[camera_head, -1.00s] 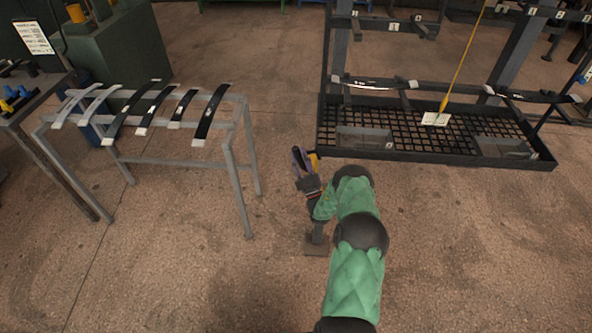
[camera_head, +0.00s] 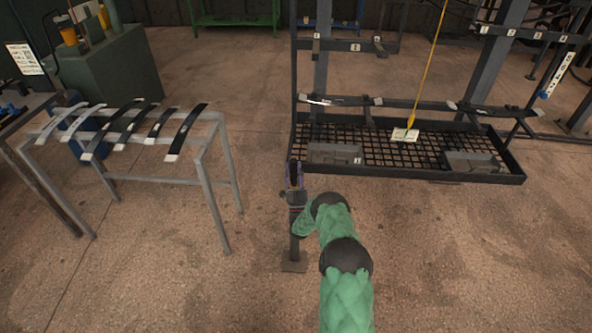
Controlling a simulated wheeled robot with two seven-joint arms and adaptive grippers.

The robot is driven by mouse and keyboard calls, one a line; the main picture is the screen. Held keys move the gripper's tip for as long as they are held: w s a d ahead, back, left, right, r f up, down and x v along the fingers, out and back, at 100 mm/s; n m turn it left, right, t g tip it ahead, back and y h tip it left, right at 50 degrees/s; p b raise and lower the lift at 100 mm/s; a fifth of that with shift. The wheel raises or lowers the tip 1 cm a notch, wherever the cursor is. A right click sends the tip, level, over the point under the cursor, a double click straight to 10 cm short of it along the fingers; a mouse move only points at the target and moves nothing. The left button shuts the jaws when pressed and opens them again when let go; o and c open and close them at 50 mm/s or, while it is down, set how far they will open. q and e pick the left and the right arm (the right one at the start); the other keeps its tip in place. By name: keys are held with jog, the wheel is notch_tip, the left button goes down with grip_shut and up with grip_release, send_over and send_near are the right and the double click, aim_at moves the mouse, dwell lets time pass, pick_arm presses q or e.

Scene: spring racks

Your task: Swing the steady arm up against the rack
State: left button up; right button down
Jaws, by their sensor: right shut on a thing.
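My right gripper (camera_head: 295,176) is at the front left corner of the rack (camera_head: 440,172), low in front of it. It is shut on the upper part of a dark bar, which I take to be the steady arm (camera_head: 294,246). The bar stands nearly upright on a flat foot plate on the floor. Its top overlaps the rack's left edge in the picture; I cannot tell whether they touch. The fingers and my green-sleeved arm hide part of the bar. My left gripper is not in view.
A grey stand (camera_head: 211,190) with several dark and pale leaf springs is at the left. The rack holds springs on its bar, grey boxes on its mesh shelf, and a tag (camera_head: 404,135) hanging on a yellow cord. The floor between stand and rack is clear.

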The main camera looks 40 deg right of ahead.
jog(key=shift+s+d, duration=0.25)
jog(key=shift+d, duration=0.05)
jog(key=c, duration=0.8)
grip_release()
jog(key=shift+o, duration=0.3)
jog(key=shift+s+d, duration=0.1)
jog(key=shift+a+f, duration=0.15)
jog(key=shift+a, duration=0.05)
jog(key=v, duration=1.1)
jog(key=shift+s+a+f, duration=0.15)
jog(key=shift+f, duration=0.15)
